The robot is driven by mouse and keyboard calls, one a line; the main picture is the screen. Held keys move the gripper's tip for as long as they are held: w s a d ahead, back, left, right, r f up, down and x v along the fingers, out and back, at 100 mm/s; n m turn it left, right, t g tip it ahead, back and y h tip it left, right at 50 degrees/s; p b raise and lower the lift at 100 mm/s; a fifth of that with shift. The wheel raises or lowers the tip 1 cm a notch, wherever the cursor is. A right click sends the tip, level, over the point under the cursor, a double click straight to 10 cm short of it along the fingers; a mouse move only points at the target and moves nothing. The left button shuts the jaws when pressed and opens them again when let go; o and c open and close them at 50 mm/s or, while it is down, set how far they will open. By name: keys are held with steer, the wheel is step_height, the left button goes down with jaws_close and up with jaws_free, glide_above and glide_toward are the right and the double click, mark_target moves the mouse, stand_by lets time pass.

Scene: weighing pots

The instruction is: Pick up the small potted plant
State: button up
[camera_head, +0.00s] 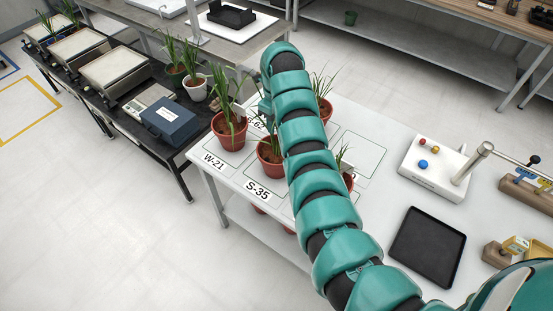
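Several plants in terracotta pots stand on the white table. One pot (230,134) is by the W-21 label, and another (270,153) is by the S-35 label, partly behind my arm. A third pot (325,110) stands behind the arm. A fourth, smaller-looking pot (348,182) is mostly hidden at the arm's right edge. I cannot tell which is the small potted plant. My teal arm reaches up across the table and bends down at its far end among the plants. My gripper's fingers are hidden behind the arm, and I cannot see whether they touch a plant.
A black tray (428,246) and a white board with colored knobs (432,168) lie on the right of the table. Left, a dark bench holds scales, a blue case (169,121) and potted plants. Outlined spaces on the table beside the arm are bare.

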mark_target(276, 140)
step_height(276, 140, down, 4)
steer(key=shift+p, duration=1.05)
steer(key=shift+w+d+f+p, duration=0.1)
steer(key=shift+f+p, duration=1)
steer(key=shift+f, duration=2.15)
jaws_close()
